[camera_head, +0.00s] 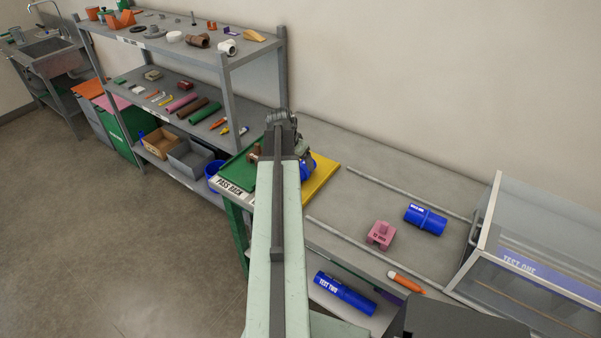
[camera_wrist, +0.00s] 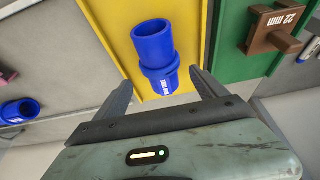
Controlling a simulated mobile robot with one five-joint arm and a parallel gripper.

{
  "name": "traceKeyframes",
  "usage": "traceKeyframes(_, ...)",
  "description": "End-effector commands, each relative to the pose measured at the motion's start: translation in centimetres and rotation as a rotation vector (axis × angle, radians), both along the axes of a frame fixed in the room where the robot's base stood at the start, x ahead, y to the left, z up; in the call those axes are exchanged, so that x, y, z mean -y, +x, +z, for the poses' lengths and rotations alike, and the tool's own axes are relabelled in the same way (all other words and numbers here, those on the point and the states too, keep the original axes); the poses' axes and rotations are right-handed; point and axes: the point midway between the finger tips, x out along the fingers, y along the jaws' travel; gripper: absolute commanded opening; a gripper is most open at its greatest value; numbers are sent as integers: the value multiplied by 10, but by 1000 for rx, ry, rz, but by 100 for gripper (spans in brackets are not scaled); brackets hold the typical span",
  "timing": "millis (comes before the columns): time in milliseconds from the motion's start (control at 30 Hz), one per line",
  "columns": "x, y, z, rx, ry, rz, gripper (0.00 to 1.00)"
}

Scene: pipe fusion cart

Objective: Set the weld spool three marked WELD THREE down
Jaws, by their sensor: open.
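A blue weld spool (camera_wrist: 157,57) with a raised middle band and small white lettering, too small to read, lies on the yellow tray (camera_wrist: 190,20) in the wrist view. My gripper (camera_wrist: 162,80) is open. The spool's near end lies between the fingertips, with a gap visible on each side. In the head view my arm reaches to the yellow tray (camera_head: 324,180) and my gripper (camera_head: 303,150) hides much of the spool (camera_head: 308,169). Another blue spool (camera_head: 425,219) lies on the bench to the right.
The green PASS RACK tray (camera_head: 232,183) adjoins the yellow one; a brown 22 mm block (camera_wrist: 272,28) sits there. A pink block (camera_head: 381,235) and rails (camera_head: 405,192) are on the bench. A blue TEST TWO cylinder (camera_head: 344,293) lies below. A clear-sided case (camera_head: 540,250) stands right.

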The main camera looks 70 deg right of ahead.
Motion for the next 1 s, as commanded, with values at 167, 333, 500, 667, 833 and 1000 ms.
traceKeyframes(167, 8, -1, -23, -1, 0, 2, 82)
traceKeyframes(333, 10, -2, -27, 0, 1, 2, 82)
traceKeyframes(500, 22, -3, -55, 0, 1, 1, 82)
traceKeyframes(667, 30, -6, -71, 1, 1, 1, 82)
traceKeyframes(833, 29, -6, -67, 0, 1, 1, 82)
traceKeyframes(1000, 29, -6, -67, 0, 1, 1, 43)
